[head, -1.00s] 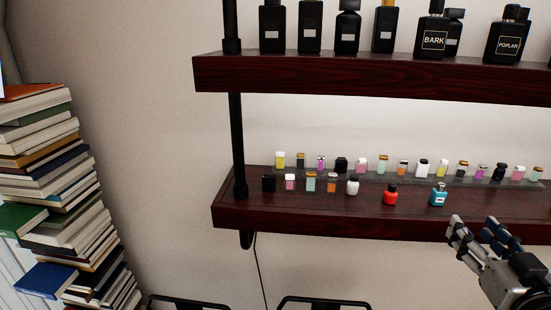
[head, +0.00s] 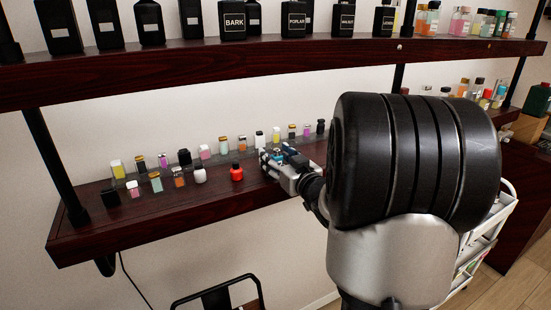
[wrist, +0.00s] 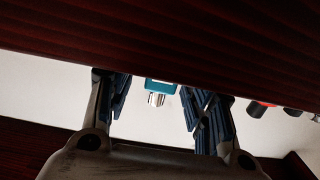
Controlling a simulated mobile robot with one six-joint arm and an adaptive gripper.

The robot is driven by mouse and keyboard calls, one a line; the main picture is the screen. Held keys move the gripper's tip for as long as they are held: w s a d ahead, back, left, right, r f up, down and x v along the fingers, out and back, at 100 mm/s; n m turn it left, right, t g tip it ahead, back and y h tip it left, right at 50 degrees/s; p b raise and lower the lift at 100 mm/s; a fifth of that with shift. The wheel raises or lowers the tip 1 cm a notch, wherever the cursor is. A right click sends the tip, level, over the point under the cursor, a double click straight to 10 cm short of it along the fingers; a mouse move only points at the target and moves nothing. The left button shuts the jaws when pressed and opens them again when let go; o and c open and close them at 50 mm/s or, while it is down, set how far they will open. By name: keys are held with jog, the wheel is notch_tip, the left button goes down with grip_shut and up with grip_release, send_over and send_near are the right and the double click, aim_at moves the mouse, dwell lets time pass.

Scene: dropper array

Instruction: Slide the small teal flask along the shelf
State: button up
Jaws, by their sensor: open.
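The small teal flask (head: 279,155) stands on the lower dark wood shelf (head: 110,232), partly hidden behind my gripper (head: 281,165) in the head view. In the wrist view, which looks upside down, the teal flask (wrist: 161,87) with its silver cap shows in the gap between the two dark fingers of my gripper (wrist: 155,84). The fingers are open, one on each side, with gaps between them and the flask. I cannot tell how deep the flask sits between them.
A red bottle (head: 237,173) and a white bottle (head: 200,174) stand to the left on the same shelf. A raised row of small bottles is behind. The upper shelf (head: 140,76) with black bottles hangs above. My arm covers the right part of the lower shelf.

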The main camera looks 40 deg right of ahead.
aim_at(325, 155)
jog(key=shift+c, duration=0.5)
grip_shut()
jog(key=shift+s+d+r+p, duration=0.1)
jog(key=shift+s+d+p, duration=0.6)
jog(key=shift+d, duration=1.9)
jog(key=shift+s+d+f+p, duration=0.1)
jog(key=shift+s+d+p, duration=0.6)
jog(key=shift+d, duration=1.9)
jog(key=shift+s+d+r+p, duration=0.1)
jog(key=shift+s+d+p, duration=0.6)
jog(key=shift+d, duration=1.9)
jog(key=shift+w, duration=0.3)
jog(key=shift+o, duration=0.3)
grip_release()
jog(key=shift+s, duration=0.1)
jog(key=v, duration=1.1)
jog(key=shift+s, duration=0.4)
jog(key=shift+a, duration=0.1)
